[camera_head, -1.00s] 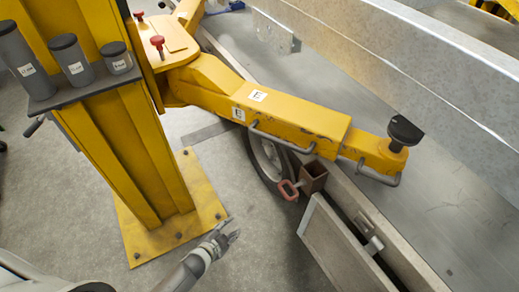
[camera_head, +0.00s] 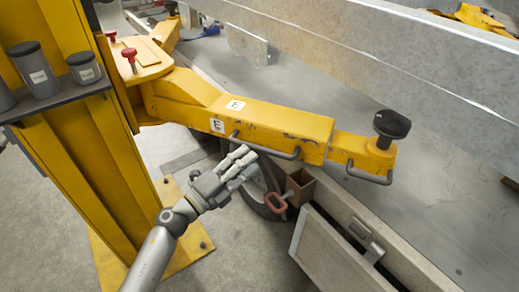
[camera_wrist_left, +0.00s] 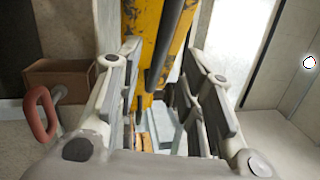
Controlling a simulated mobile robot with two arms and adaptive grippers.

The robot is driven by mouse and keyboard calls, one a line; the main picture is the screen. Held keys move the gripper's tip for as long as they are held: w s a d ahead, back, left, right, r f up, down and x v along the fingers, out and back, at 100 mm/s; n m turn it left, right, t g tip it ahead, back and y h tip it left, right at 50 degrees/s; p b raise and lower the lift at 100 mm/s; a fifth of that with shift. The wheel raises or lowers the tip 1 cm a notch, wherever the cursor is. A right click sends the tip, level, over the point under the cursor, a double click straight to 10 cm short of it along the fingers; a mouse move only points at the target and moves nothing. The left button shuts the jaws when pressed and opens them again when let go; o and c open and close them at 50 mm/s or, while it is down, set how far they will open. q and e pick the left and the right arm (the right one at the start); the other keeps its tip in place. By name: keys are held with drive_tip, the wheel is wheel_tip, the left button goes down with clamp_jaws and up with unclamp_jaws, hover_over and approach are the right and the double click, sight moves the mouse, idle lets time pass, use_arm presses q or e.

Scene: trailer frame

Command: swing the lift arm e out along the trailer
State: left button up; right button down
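The yellow lift arm E (camera_head: 285,124) reaches from the yellow post (camera_head: 95,150) over the trailer's side and carries a black round pad (camera_head: 391,124) at its end. A grey bar handle (camera_head: 266,151) runs along its near side; a second handle (camera_head: 370,177) is on the end section. My left gripper (camera_head: 243,163) is just below the first handle's left part. In the left wrist view, its fingers (camera_wrist_left: 160,60) are spread apart, with the dark handle (camera_wrist_left: 163,45) and yellow arm (camera_wrist_left: 143,25) ahead between them. I cannot tell whether they touch. My right gripper is out of view.
A red ring handle (camera_head: 276,203) and rusty square tube (camera_head: 299,187) sit just below the arm, close to my left gripper. A tyre (camera_head: 258,192) is behind. The trailer's grey side rail (camera_head: 400,60) runs beyond. Several grey cups (camera_head: 35,68) stand on the post's shelf.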

sight(261, 147)
use_arm(q)
drive_tip(key=x, duration=0.5)
drive_tip(key=shift+w+d+r, duration=0.1)
drive_tip(key=shift+w+d, duration=0.15)
drive_tip(key=shift+w, duration=0.05)
clamp_jaws()
